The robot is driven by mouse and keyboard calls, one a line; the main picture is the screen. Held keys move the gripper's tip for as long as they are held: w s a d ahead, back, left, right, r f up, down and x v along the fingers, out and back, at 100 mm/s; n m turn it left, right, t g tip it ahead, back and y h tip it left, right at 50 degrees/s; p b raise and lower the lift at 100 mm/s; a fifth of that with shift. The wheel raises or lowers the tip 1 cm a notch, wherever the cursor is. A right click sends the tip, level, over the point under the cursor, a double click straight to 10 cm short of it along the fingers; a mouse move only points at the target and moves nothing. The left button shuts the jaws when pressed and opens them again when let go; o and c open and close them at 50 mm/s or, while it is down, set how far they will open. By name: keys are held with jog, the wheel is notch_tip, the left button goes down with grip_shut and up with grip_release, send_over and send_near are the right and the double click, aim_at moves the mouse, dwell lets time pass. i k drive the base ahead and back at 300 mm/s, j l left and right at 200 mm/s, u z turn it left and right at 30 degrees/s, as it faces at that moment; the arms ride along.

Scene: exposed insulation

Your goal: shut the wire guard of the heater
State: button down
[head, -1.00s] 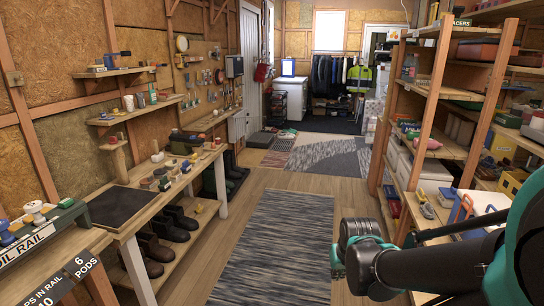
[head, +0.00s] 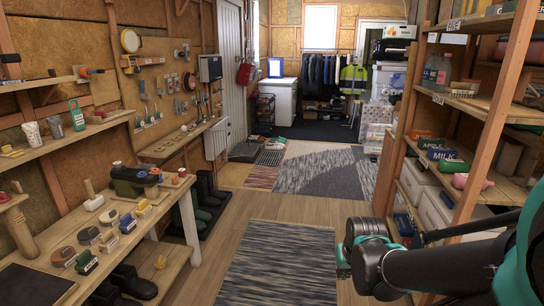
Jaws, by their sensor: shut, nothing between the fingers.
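A white, slatted or barred panel (head: 216,139) is low on the left wall, between the workbench end and the door. It looks like the heater or its guard, but it is too small to tell the wire guard from the body, or whether the guard is open. My gripper's fingers are not in view. Only links of my arm show at the lower right, well short of the panel.
The workbench (head: 182,192) runs along the left with tools and boots below. Wooden shelves (head: 489,128) stand close on the right. A striped rug (head: 270,262) lies on the clear aisle. A dark tray with boots (head: 213,221) sits beyond the bench leg.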

aim_at(233, 144)
jog(key=i, duration=0.95)
jog(key=i+u, duration=0.1)
jog(key=i, duration=0.85)
jog(key=i+l, duration=0.15)
jog(key=i, duration=0.8)
jog(key=i+l+u, duration=0.1)
jog(key=i, duration=0.85)
jog(key=i+l+u, duration=0.25)
jog(key=i, duration=0.15)
jog(key=i+l+u, duration=0.2)
jog(key=i, duration=0.2)
jog(key=i+l+u, duration=0.25)
jog(key=i, duration=0.15)
jog(key=j, duration=0.1)
